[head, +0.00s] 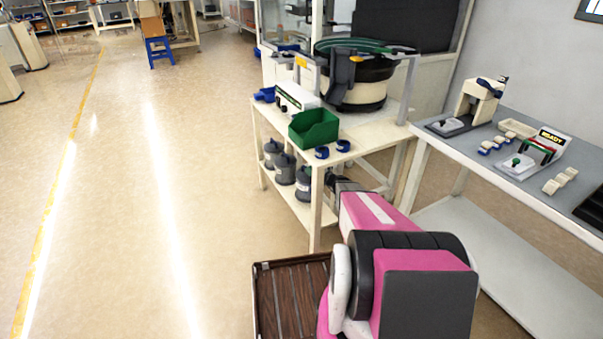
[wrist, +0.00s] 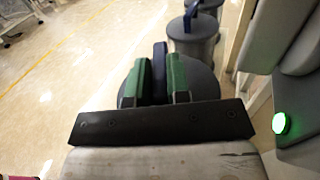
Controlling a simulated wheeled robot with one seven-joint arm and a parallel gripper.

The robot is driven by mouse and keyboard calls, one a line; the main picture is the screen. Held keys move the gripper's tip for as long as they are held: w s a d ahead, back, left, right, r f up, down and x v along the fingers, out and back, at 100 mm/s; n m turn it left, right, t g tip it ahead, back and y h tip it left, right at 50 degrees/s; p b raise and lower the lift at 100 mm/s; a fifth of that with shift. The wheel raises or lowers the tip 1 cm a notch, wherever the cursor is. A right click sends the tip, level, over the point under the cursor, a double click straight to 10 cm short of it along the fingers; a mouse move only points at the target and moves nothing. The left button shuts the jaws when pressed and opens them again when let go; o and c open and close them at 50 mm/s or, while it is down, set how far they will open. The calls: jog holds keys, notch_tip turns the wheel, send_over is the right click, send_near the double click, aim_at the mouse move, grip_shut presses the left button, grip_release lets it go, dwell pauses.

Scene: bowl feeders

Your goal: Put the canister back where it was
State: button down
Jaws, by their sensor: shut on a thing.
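Several grey canisters stand in a row at the lower shelf (head: 304,211) of the cream workbench. In the wrist view, the green fingers of my gripper (wrist: 158,78) are closed on either side of the dark blue handle of the nearest canister (wrist: 208,82). Its round grey lid shows behind the fingers; its body is hidden. That nearest canister (head: 303,184) appears in the head view at the shelf's near end, beside the bench leg. I cannot tell whether it touches the shelf.
A second canister (wrist: 193,38) stands close beyond the held one. A bench leg (head: 316,208) is close to the right of the canisters. A green bin (head: 314,128) and a bowl feeder (head: 355,85) are on the bench top. The floor (head: 150,200) to the left is clear.

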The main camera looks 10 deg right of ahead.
aim_at(302, 171)
jog(key=shift+x, duration=2.95)
jog(key=shift+f, duration=1.85)
jog(key=c, duration=1.1)
grip_release()
jog(key=shift+r, duration=0.1)
jog(key=shift+s+d, duration=0.15)
jog(key=shift+s, duration=0.05)
jog(key=v, duration=1.1)
jog(key=shift+s+d, duration=0.2)
